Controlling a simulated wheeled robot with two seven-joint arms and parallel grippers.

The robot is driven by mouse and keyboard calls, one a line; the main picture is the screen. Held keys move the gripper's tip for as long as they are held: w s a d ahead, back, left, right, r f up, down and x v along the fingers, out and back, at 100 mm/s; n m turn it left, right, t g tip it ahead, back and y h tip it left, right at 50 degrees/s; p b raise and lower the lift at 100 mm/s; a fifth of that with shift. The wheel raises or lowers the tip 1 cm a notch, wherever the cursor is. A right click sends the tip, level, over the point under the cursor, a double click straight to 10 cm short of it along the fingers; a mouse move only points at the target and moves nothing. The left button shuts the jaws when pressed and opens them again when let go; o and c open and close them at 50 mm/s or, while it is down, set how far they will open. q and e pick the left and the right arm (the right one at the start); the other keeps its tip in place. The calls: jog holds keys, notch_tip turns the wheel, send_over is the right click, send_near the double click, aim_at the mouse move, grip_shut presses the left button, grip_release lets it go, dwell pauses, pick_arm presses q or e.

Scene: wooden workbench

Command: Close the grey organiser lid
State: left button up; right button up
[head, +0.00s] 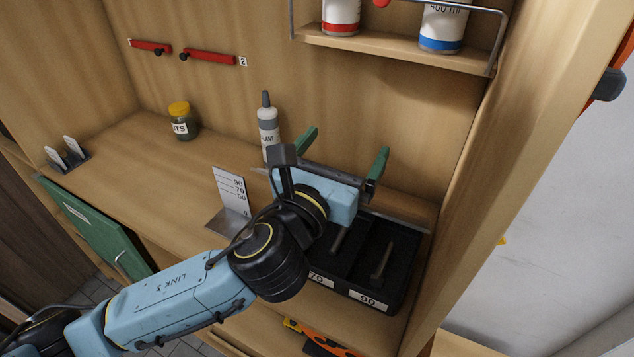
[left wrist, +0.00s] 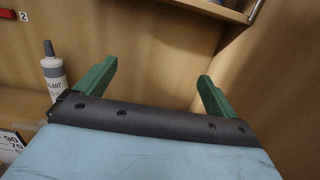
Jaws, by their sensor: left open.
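The organiser (head: 345,285) is a dark open tray at the right end of the bench, with labels "70" and "90" on its front. Its compartments hold metal pieces, and my arm covers part of its left side. A thin grey edge (head: 400,221) runs along its back; it looks like the lid seen nearly edge-on, but I cannot tell its angle. My left gripper (head: 348,140) is open and empty, its green fingers apart above and behind the organiser's back edge. The left wrist view shows the same open fingers (left wrist: 158,68) before the wooden back panel. My right gripper is not in view.
A grey-capped bottle (head: 268,128) stands left of the gripper, with a marked metal gauge (head: 232,195) in front. A yellow-lidded jar (head: 182,122) is farther left. A shelf (head: 395,52) with bottles hangs above. The cabinet's side wall (head: 490,190) closes the right.

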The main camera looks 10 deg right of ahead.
pick_arm(q)
jog(key=v, duration=1.1)
jog(key=shift+s, duration=0.15)
jog(key=shift+a, duration=0.1)
